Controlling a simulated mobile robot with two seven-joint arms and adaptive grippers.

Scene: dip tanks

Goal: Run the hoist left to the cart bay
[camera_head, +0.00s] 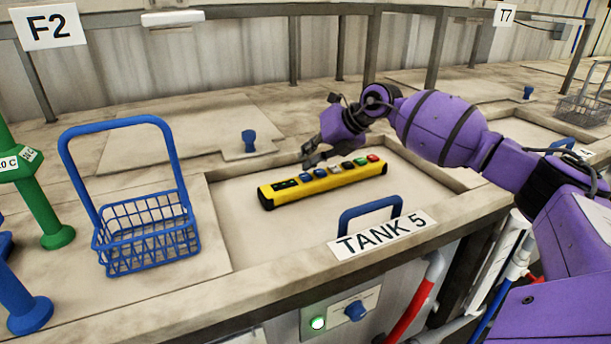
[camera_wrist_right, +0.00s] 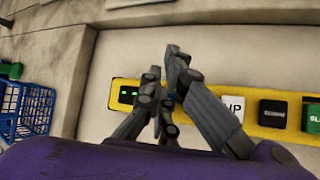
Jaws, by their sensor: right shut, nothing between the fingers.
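A yellow control pendant (camera_head: 325,186) with a row of coloured buttons lies on the pale lid marked TANK 5. It also shows in the right wrist view (camera_wrist_right: 250,127), where white, black and green buttons are visible to the right of the fingers. My right gripper (camera_head: 310,159) is shut and empty, just behind the pendant in the head view. In the wrist view its fingertips (camera_wrist_right: 165,64) cover part of the pendant; I cannot tell whether they touch a button. My left gripper is out of view. I cannot make out the hoist or cart bay.
A blue wire basket (camera_head: 150,235) stands left of the lid, and a grey basket (camera_head: 585,100) stands far right. A blue lid handle (camera_head: 370,211) rises in front of the pendant. Green pipework (camera_head: 45,205) is at the left edge. Posts and a rail run along the back.

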